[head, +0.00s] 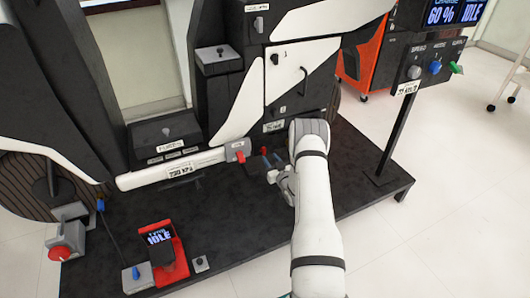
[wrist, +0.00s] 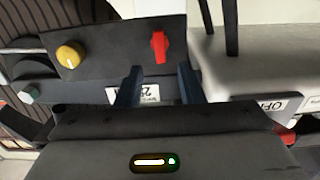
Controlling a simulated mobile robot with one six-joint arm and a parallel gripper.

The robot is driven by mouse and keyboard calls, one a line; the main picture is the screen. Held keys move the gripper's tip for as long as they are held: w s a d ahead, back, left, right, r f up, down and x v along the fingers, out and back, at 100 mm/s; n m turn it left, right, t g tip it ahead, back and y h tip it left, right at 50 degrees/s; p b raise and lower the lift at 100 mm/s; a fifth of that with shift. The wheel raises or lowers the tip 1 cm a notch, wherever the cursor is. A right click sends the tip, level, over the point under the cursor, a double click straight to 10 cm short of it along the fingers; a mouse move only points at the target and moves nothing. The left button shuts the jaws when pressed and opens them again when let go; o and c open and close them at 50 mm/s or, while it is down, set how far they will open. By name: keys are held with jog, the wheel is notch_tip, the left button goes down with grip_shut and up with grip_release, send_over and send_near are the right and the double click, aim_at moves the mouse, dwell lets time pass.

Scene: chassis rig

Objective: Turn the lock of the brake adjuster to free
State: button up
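In the wrist view a dark box, which looks like the brake adjuster (wrist: 115,50), carries a yellow round knob (wrist: 70,54) and a red lever-like knob (wrist: 158,47). The red knob looks like the lock; its setting cannot be read. My gripper (wrist: 160,80) is open and empty. Its two fingers stand apart just short of the red knob, with a partly hidden white label (wrist: 148,94) between them. In the head view my gripper (head: 271,161) is low by the rig, near a small red part (head: 264,151); my arm hides much of the box there.
A white cylinder (head: 150,175) with a pressure label and a grey-red end lies left of my gripper. A red device reading IDLE (head: 165,250) stands on the dark platform (head: 240,235). A control post (head: 400,115) stands at right. Platform floor between is mostly clear.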

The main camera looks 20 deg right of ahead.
aim_at(265, 150)
jog(key=w+b, duration=0.1)
jog(key=w, duration=0.3)
jog(key=shift+w+a+f, duration=0.1)
jog(key=shift+w, duration=0.05)
jog(key=shift+w+b, duration=0.35)
jog(key=shift+w, duration=0.4)
jog(key=shift+c, duration=0.5)
jog(key=c, duration=0.6)
jog(key=shift+d, duration=0.2)
grip_shut()
jog(key=shift+a, duration=0.15)
